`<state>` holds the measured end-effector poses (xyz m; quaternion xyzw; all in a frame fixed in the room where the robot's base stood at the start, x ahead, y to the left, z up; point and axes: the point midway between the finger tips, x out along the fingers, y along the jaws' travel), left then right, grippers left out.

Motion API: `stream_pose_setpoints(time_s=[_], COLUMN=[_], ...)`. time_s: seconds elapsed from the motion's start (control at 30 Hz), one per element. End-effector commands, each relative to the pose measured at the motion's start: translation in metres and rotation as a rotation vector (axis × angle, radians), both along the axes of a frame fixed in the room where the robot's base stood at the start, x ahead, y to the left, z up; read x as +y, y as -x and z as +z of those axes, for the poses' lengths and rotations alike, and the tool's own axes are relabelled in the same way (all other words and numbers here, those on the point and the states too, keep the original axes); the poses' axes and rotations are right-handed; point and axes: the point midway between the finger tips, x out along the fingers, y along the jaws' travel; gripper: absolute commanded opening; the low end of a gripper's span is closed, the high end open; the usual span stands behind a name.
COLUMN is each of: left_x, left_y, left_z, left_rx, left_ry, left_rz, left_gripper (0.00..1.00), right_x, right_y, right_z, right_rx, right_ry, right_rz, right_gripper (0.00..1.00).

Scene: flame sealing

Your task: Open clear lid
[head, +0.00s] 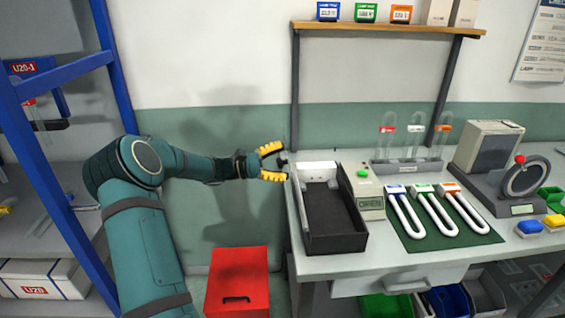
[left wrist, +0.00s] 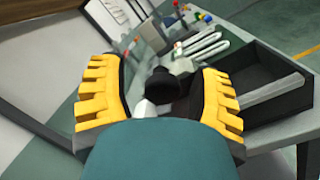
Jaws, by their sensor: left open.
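My left gripper (head: 271,161) is open at the left end of the bench, beside the back left corner of a dark open-topped box (head: 334,222). In the left wrist view its two yellow fingers (left wrist: 160,100) stand apart, with a black knob (left wrist: 163,84) between them. I cannot tell whether the fingers touch the knob. A small dark tip shows between the fingers in the head view. The box also shows in the left wrist view (left wrist: 262,85), with a pale bar across it. No clear lid panel can be made out for certain. My right gripper is not in view.
A beige unit (head: 362,193) with a green button stands right of the box. Three white U-shaped tubes (head: 437,217) lie on a green mat (head: 465,241). A tube rack (head: 408,166) stands behind. A red cabinet (head: 238,285) is below; a blue-framed shelf (head: 45,150) is left.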

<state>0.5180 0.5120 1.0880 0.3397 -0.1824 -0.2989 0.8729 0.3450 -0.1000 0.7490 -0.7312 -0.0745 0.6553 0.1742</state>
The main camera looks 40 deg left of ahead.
Motion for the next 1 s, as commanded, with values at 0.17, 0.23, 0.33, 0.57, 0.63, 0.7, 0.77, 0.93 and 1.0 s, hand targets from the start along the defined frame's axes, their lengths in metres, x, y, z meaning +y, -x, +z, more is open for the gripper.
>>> stream_pose_setpoints(time_s=[0.17,0.23,0.33,0.57,0.63,0.7,0.77,0.93,1.0], left_x=[0.015,0.024,0.038,0.064,0.069,0.073,0.075,0.076,0.076], left_y=[0.016,0.027,0.043,0.074,0.080,0.085,0.087,0.090,0.090], left_z=[-0.003,-0.005,-0.007,-0.012,-0.013,-0.014,-0.014,-0.014,-0.014], left_rx=[0.002,0.002,0.002,0.002,0.002,0.002,0.001,0.001,0.001], left_ry=[-0.001,-0.001,-0.002,0.000,0.000,0.000,0.000,0.001,0.001], left_rz=[0.004,0.004,0.004,0.003,0.001,0.001,0.001,0.000,0.000], left_gripper=[0.63,0.63,0.63,0.63,0.63,0.63,0.63,0.63,0.63], right_x=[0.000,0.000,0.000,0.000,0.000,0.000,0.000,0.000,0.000], right_y=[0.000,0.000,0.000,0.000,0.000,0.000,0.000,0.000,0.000], right_z=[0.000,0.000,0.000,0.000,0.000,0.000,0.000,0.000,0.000], right_rx=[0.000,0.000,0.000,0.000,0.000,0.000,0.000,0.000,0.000], right_ry=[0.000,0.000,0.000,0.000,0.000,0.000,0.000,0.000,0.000], right_rz=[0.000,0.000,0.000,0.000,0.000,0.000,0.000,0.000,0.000], right_gripper=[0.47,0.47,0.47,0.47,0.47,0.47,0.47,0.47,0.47])
